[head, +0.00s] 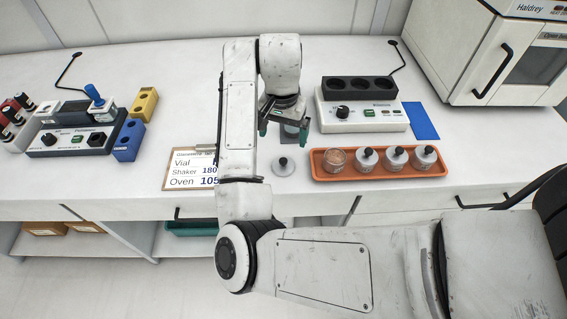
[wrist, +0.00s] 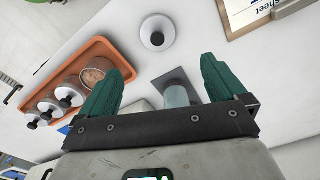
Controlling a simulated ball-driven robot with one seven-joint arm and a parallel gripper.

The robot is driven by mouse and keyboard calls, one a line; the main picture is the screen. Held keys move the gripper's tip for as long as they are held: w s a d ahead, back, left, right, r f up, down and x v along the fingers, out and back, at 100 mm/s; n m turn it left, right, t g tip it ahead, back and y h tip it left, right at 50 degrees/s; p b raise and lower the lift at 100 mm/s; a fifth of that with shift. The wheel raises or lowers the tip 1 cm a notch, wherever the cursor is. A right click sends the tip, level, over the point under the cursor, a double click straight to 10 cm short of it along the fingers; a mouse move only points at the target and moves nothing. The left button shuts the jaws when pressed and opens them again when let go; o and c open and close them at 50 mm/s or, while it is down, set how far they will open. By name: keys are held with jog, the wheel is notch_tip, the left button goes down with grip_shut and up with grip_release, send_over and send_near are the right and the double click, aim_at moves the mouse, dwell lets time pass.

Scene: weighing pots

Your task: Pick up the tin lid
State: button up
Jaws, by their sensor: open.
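The tin lid (head: 283,168), a pale grey disc with a black knob, lies flat on the white counter, left of the orange tray. It also shows near the top of the wrist view (wrist: 157,33), knob up. My gripper (head: 284,127) is open and empty, above the counter and farther back than the lid. Its two green fingers (wrist: 160,88) are spread apart in the wrist view, with the lid beyond them and not touching.
The orange tray (head: 378,176) holds an open pot (head: 335,160) with brownish contents and three lidded pots. A small grey pad (wrist: 185,80) with a clear cylinder is near my fingers. A heater unit (head: 362,122) stands behind the tray; a clipboard (head: 180,184) lies left.

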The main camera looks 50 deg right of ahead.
jog(key=shift+a+f, duration=0.4)
jog(key=shift+f, duration=0.05)
send_over(283, 160)
jog(key=f, duration=0.4)
jog(key=shift+w+a+f+b, duration=0.2)
jog(key=shift+a+b, duration=0.1)
jog(key=shift+b, duration=0.1)
jog(key=shift+s+d+f, duration=0.1)
jog(key=shift+d+f, duration=0.05)
jog(key=shift+f, duration=1.3)
jog(key=shift+s+d+f, duration=0.1)
jog(key=shift+d+f, duration=0.05)
jog(key=shift+f, duration=1.25)
jog(key=c, duration=0.9)
jog(key=shift+r, duration=0.15)
jog(key=shift+c, duration=0.2)
